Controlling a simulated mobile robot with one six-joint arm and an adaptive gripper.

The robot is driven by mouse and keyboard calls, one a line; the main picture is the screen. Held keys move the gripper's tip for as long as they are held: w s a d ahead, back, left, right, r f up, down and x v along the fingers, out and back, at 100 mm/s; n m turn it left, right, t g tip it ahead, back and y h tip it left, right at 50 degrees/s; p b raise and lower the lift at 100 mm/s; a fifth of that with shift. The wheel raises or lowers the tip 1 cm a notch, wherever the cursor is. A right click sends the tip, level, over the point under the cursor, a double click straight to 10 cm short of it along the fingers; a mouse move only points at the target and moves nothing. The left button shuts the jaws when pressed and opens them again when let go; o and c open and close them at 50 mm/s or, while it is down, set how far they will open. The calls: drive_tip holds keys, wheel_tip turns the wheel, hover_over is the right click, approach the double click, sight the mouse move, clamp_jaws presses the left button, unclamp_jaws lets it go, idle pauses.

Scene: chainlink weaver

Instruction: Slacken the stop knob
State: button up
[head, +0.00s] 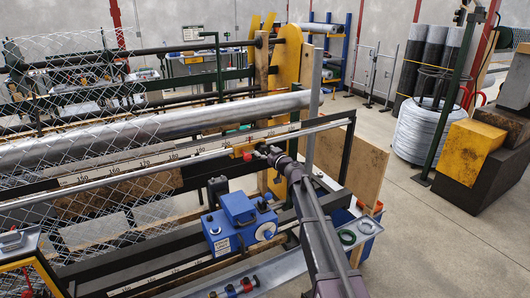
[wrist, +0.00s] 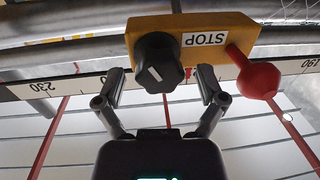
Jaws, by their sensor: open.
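The stop is a yellow block (wrist: 205,32) with an upside-down STOP label in the wrist view. Its black ribbed stop knob (wrist: 158,62) has a white mark on its face. A red ball (wrist: 258,81) on a stem sticks out at the block's right. My gripper (wrist: 160,86) is open, one finger to each side of the knob's lower part in the picture, with visible gaps. I cannot tell whether the fingertips reach the knob's depth. In the head view my gripper (head: 264,151) is at the ruled rail, beside the small, partly hidden yellow block (head: 243,149).
A numbered scale (wrist: 55,86) runs behind the block along the rail. A long metal roller (head: 150,132) lies behind the rail. A blue machine unit (head: 238,222) stands below my arm. Chain-link mesh (head: 75,160) covers the left. Open floor (head: 440,230) is at the right.

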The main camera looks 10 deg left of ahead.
drive_tip(key=v, duration=1.2)
drive_tip(key=shift+f, duration=0.15)
drive_tip(key=s+d+f+g+h+b, duration=0.2)
drive_tip(key=s+f+g+b, duration=0.2)
drive_tip(key=s+f+b, duration=0.5)
drive_tip(key=s+d+f+g+h+b, duration=0.15)
drive_tip(key=s+f+g, duration=0.35)
drive_tip(key=f, duration=0.9)
drive_tip(key=s+d+f+m+g+h+b, duration=0.4)
drive_tip(key=s+d+f+m+h+b, duration=0.4)
drive_tip(key=s+d+f, duration=0.7)
drive_tip(key=s+b, duration=0.1)
drive_tip(key=s, duration=0.2)
drive_tip(key=shift+d+f+g+b, duration=0.3)
drive_tip(key=shift+d+f+b, duration=0.05)
drive_tip(key=shift+d+b, duration=0.05)
